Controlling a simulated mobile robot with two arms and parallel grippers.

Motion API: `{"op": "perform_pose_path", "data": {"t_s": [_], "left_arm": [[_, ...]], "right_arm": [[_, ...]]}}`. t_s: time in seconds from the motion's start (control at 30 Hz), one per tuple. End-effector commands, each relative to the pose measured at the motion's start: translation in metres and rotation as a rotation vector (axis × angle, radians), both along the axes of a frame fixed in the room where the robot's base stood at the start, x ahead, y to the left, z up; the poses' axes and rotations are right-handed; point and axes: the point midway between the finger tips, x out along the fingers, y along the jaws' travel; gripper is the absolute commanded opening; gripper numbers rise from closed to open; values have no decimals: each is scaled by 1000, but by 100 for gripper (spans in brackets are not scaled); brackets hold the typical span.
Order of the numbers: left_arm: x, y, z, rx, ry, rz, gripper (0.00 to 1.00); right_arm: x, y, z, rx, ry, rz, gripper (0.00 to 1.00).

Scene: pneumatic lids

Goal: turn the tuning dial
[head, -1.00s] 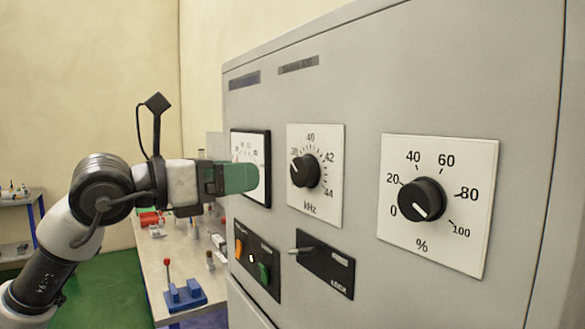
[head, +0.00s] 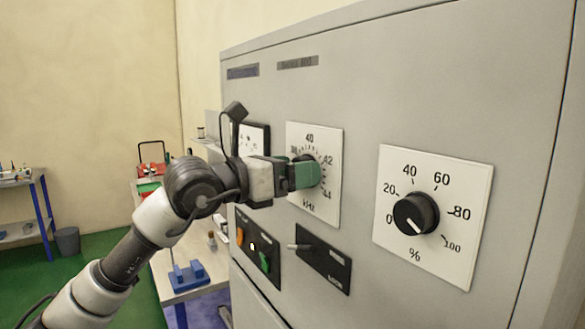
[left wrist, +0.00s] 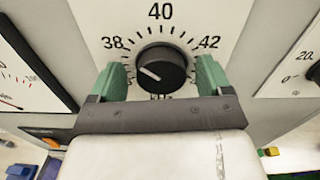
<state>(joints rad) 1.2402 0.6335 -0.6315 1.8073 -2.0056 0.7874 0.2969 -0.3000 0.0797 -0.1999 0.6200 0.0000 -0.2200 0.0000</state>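The tuning dial is the black knob (left wrist: 161,68) on the white plate marked kHz (head: 325,144). My left gripper (head: 304,174) is in front of this dial in the head view and covers most of the knob. In the left wrist view the green fingers of the left gripper (left wrist: 162,78) are open, one on each side of the knob, with a gap to it on both sides. My right gripper is not in view.
A percent dial (head: 415,213) is to the right on the grey cabinet (head: 400,85). A lever on a black plate (head: 322,262) is below the kHz dial. A switch panel (head: 257,252) and a partly hidden meter (head: 254,138) are to the left. A workbench (head: 200,288) stands behind.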

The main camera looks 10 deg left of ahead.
Motion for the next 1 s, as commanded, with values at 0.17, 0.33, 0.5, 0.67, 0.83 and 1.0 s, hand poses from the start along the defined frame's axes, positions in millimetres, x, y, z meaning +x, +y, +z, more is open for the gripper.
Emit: {"op": "perform_pose_path", "data": {"t_s": [0.17, 0.33, 0.5, 0.67, 0.83, 1.0], "left_arm": [[0, 0, 0, 0, 0, 0, 53], [0, 0, 0, 0, 0, 0, 30], [0, 0, -1, 6, -6, 0, 30], [-1, 0, -2, 39, -39, 0, 30], [-2, -1, -3, 108, -111, -1, 30], [-2, -2, -5, 212, -213, -1, 30]], "right_arm": [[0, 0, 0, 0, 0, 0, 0], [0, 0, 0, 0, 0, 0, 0], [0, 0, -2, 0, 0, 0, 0], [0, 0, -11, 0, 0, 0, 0], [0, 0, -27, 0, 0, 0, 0], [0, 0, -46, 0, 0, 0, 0]]}}
